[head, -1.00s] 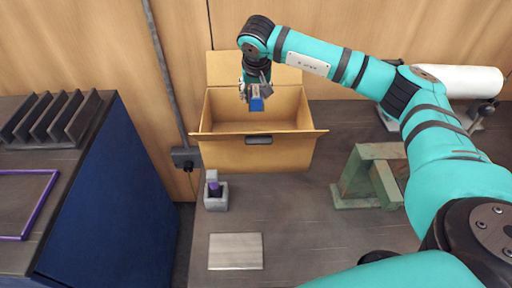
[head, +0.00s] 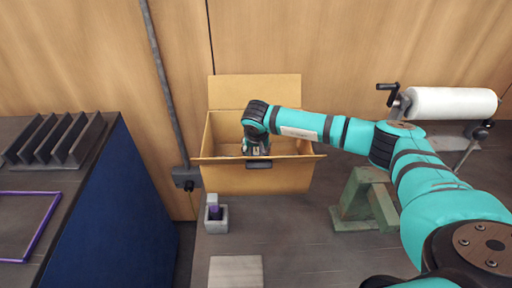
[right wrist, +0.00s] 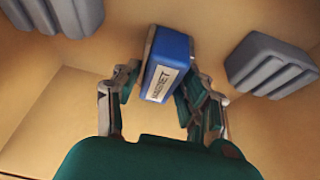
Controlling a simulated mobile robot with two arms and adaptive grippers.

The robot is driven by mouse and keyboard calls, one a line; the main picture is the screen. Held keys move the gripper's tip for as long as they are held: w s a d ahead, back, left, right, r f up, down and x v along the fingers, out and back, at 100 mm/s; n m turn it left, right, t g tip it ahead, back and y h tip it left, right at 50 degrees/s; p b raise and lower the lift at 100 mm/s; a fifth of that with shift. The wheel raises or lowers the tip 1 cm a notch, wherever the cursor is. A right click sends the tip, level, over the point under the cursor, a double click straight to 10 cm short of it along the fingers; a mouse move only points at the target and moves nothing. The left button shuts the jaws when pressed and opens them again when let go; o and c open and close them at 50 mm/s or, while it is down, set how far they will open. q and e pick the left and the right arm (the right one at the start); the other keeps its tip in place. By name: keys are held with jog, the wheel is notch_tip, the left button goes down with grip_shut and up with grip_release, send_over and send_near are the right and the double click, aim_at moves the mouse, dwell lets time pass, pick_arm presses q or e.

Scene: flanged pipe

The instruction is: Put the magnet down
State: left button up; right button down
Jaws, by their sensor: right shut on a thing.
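The magnet (right wrist: 168,66) is a blue block with a white label reading MAGNET and a grey edge. It shows in the right wrist view between the fingers of my right gripper (right wrist: 163,82), which is shut on it. In the head view my right gripper (head: 257,150) reaches down inside the open cardboard box (head: 222,178), and the magnet is hidden there by the box wall and the wrist. I cannot tell whether the magnet touches the box floor. My left gripper is not in view.
Two grey ribbed blocks (right wrist: 270,64) (right wrist: 58,14) lie in the box on either side of the magnet. A green metal stand (head: 355,200), a white roll (head: 450,103) and a small grey holder with a purple piece (head: 216,216) stand outside the box.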

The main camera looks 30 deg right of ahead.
jog(key=shift+f, duration=0.1)
jog(key=c, duration=0.7)
grip_release()
jog(key=shift+r, duration=0.4)
jog(key=b+v, duration=0.3)
jog(key=v, duration=0.8)
jog(key=shift+s+r, duration=0.2)
jog(key=shift+r, duration=0.05)
jog(key=shift+a, duration=0.1)
